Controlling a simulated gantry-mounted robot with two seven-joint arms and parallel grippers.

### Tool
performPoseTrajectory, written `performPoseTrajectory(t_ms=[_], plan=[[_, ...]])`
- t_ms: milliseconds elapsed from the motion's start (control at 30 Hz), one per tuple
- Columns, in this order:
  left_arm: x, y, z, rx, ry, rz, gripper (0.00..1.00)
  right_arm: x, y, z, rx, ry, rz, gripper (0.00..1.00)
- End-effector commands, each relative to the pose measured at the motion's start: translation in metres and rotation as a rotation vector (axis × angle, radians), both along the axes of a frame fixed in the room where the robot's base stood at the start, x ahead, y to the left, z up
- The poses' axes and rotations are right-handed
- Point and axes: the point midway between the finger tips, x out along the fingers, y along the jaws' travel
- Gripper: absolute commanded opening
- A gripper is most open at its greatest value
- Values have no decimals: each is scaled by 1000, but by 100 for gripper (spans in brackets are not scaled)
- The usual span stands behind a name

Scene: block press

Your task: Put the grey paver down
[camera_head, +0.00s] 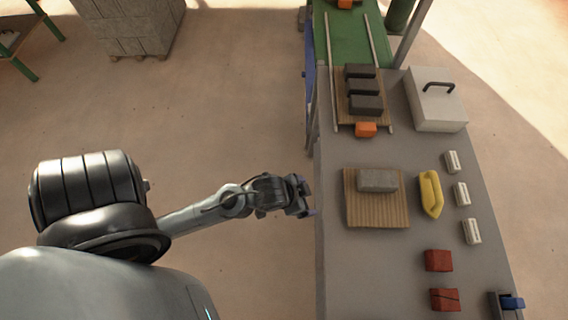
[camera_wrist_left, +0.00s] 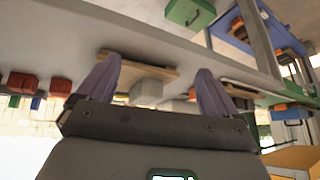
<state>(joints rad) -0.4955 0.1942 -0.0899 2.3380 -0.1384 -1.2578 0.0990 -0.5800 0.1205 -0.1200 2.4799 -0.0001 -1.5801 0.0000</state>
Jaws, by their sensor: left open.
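The grey paver (camera_head: 377,181) lies on the far part of a slatted wooden board (camera_head: 378,213) on the grey table. In the left wrist view the paver (camera_wrist_left: 147,91) and the board (camera_wrist_left: 150,68) show between and beyond the fingers, turned upside down. My left gripper (camera_head: 308,195) is open and empty at the table's left edge, to the left of the board and apart from the paver. Its two purple-grey fingers (camera_wrist_left: 157,85) stand well apart in the wrist view. My right gripper is in neither view.
Dark pavers (camera_head: 362,88) lie on another slatted board by a green conveyor (camera_head: 345,38), with an orange block (camera_head: 366,129) near them. Right of the paver are a yellow tool (camera_head: 431,194) and small white blocks (camera_head: 461,193). Red bricks (camera_head: 438,260) lie nearer; a handled box (camera_head: 435,99) stands behind.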

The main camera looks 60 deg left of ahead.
Motion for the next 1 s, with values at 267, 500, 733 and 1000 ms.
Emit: performPoseTrajectory(t_ms=[267,500,733,1000], plan=[[-67,-6,13,-23,236,71,94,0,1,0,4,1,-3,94],[-73,-6,15,-26,258,74,94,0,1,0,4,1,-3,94],[-73,-6,19,-25,257,74,94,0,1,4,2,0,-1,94],[-72,-6,61,-25,256,74,94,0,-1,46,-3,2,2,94]])
